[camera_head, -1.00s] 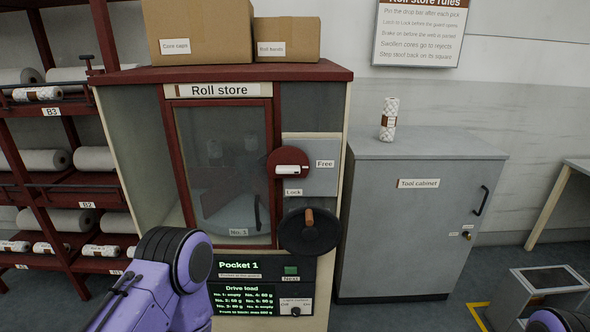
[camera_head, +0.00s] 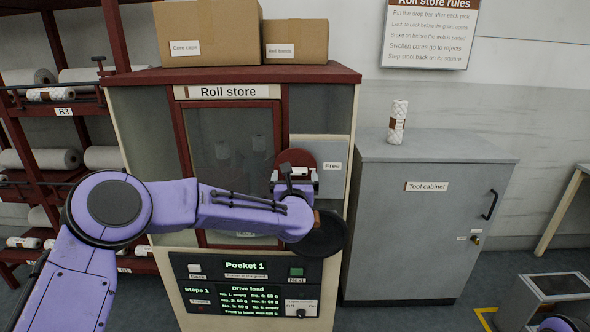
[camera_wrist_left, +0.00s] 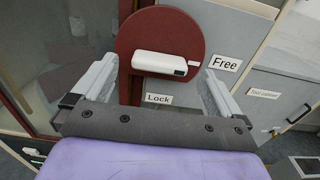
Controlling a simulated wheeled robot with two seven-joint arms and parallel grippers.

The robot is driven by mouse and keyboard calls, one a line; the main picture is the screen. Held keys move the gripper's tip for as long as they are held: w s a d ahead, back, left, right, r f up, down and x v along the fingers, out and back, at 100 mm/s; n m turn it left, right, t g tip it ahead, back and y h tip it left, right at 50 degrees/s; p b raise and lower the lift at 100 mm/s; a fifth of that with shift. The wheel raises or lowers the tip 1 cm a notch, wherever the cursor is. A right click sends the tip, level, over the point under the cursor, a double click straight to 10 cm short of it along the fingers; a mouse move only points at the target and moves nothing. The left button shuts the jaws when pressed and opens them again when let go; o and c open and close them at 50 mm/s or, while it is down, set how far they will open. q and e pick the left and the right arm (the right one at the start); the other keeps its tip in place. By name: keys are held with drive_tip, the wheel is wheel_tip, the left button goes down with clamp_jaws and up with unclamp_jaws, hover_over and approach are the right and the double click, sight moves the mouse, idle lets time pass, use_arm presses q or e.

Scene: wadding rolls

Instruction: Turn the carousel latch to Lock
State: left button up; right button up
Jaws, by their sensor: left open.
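The carousel latch is a dark red disc (camera_wrist_left: 160,33) with a white handle bar (camera_wrist_left: 160,66) on the front of the roll store; the disc also shows in the head view (camera_head: 296,157). The bar lies about level, with its marked end towards the Free label (camera_wrist_left: 225,63). The Lock label (camera_wrist_left: 158,99) sits below the disc. My left gripper (camera_head: 296,178) is in front of the latch; in the left wrist view its two fingers (camera_wrist_left: 156,80) stand wide apart, left and right of the bar. I see nothing between them but the latch beyond. My right gripper is out of view.
A black handwheel (camera_head: 322,235) is just below my left wrist. The control panel (camera_head: 245,288) is under it. The glass door (camera_head: 225,140) is left of the latch, and a grey tool cabinet (camera_head: 420,240) stands to the right.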

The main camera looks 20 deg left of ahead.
sight(295, 166)
use_arm(q)
drive_tip(key=shift+x, duration=1.25)
drive_tip(key=c, duration=1)
